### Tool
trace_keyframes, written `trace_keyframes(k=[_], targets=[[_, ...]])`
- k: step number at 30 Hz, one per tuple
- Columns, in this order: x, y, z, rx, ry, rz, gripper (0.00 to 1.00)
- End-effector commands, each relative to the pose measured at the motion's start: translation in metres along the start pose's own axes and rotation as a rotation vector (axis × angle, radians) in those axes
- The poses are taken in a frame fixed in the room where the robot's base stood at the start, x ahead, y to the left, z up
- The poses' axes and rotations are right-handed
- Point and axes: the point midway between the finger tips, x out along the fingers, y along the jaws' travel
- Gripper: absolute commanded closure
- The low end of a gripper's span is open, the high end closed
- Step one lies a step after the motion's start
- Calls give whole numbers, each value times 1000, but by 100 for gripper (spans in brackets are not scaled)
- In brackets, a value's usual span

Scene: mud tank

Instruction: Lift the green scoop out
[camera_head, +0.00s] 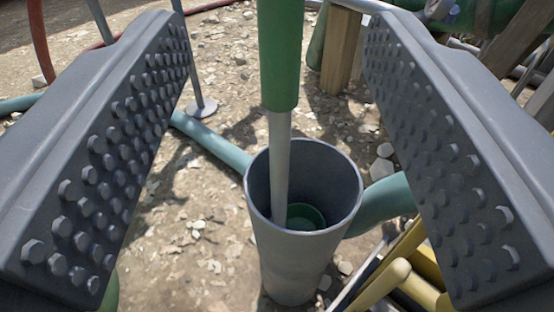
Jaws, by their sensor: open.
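The green scoop has a thick green handle (279,55) and a thin grey shaft (279,150). It stands nearly upright in a grey, open-topped cylinder (307,255). A green round part (306,217) shows low inside the cylinder; it may be the scoop's bowl, but how it joins the shaft is not clear. My gripper (278,50) is open, with one studded jaw on each side of the handle. Clear gaps show between the handle and both jaws, and neither touches it. The top of the handle is cut off by the picture's upper edge.
A teal hose (212,143) runs up to the cylinder from the left, and a teal pipe (384,203) lies at its right. Yellow and tan poles (398,284) lie at lower right. A wooden post (341,52) stands behind. Stony ground (185,240) is clear at left.

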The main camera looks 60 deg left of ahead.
Motion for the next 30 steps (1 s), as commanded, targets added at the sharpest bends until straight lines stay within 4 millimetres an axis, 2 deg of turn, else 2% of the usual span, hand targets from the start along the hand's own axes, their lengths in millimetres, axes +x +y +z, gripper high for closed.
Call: trace_keyframes(k=[9,19,30], targets=[[43,-1,2,-1,-3,-2,51],[61,1,1,-2,0,-1,51],[102,2,2,-1,-1,0,51]])
